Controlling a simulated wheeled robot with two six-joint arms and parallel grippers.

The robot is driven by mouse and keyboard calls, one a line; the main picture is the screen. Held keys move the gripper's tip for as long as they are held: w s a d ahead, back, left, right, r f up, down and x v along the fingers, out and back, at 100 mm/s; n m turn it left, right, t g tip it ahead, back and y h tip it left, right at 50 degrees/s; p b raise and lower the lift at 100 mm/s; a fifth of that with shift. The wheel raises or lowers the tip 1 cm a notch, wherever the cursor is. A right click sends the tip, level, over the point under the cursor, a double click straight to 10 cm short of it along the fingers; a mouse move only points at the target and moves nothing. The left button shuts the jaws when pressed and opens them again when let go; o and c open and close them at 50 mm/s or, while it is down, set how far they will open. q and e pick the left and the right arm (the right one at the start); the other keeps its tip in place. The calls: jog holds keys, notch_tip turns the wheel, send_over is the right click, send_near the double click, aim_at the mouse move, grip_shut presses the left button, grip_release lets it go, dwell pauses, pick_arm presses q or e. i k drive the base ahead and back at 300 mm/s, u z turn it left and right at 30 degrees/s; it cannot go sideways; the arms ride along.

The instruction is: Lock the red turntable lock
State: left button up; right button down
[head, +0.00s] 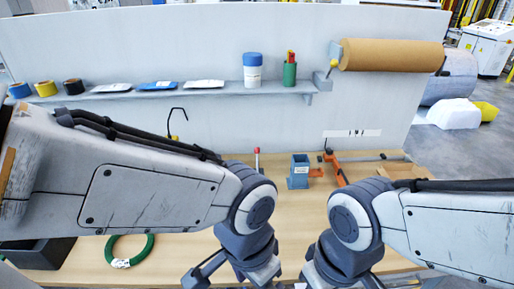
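A small upright lever with a red tip (257,151) stands on the wooden table, just behind my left forearm. It may be the red turntable lock; its base is hidden by my arm, and I cannot tell its locked state. I cannot make out a turntable. My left wrist hangs at the bottom centre, in front of the lever and apart from it. Part of what seems to be my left gripper (203,272) shows at the bottom edge; its fingertips are cut off. My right wrist points down beside it, and its gripper is below the picture.
A blue-grey block stand (299,171) and an orange clamp-like tool (335,168) stand right of the lever. A green coil (130,250) lies front left beside a dark bin (38,255). A brown paper roll (392,55) hangs upper right.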

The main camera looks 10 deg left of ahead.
aim_at(256, 150)
jog(key=k, duration=0.55)
jog(key=u, duration=0.75)
jog(key=i, duration=1.35)
jog(key=z, duration=0.7)
